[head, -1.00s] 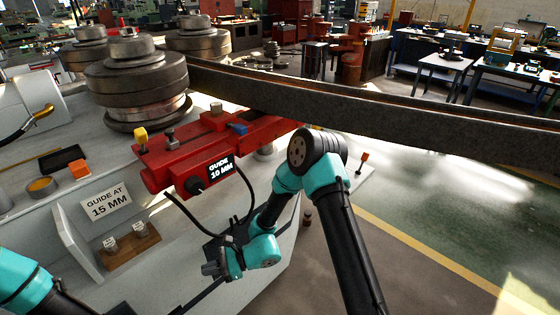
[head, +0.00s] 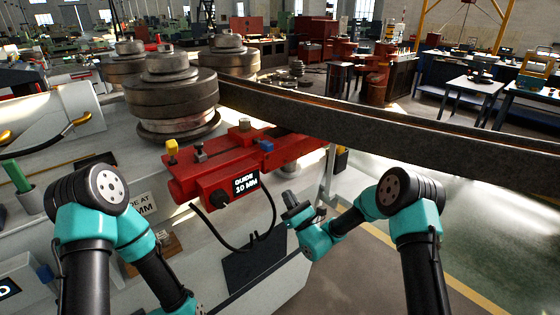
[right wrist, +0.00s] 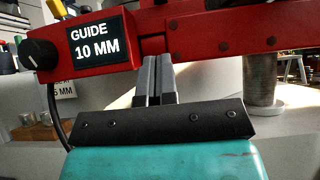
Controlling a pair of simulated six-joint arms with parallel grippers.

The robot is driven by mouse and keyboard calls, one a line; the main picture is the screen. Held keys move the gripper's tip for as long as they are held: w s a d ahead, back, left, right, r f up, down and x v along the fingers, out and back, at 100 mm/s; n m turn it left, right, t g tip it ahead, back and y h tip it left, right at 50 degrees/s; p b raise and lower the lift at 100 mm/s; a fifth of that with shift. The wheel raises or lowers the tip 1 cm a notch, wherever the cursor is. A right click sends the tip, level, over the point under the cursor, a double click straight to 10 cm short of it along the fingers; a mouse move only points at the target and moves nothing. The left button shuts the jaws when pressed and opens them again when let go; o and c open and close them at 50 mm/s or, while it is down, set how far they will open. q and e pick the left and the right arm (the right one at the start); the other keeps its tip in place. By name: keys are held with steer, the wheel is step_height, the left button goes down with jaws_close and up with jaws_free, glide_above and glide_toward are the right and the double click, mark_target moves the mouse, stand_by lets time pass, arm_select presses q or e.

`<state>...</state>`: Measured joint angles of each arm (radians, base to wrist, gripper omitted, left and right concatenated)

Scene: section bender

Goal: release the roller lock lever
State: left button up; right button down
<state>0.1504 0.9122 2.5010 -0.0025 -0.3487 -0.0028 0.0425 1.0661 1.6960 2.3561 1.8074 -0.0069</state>
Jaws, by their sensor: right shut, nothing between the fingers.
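My right gripper (head: 288,197) is shut and empty, just below and in front of the red guide block (head: 290,150) marked "GUIDE 10 MM". In the right wrist view its grey fingers (right wrist: 158,80) are together, pointing at the underside of the red block (right wrist: 225,30); I cannot tell whether they touch it. On the block stand a yellow-topped post (head: 172,147) and a blue-topped one (head: 266,145). I cannot tell which part is the roller lock lever. My left arm shows, but its gripper does not.
Large steel rollers (head: 170,95) stand behind the block. A long steel section (head: 400,135) runs from them to the right edge. A black cable (head: 225,238) loops below the block.

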glide_toward(263, 144)
steer(key=w+a+f, duration=0.1)
steer(key=w+f, duration=0.1)
steer(key=w, duration=0.2)
steer(key=shift+a+r, duration=0.2)
steer(key=shift+r, duration=1.7)
steer(key=shift+s, duration=0.1)
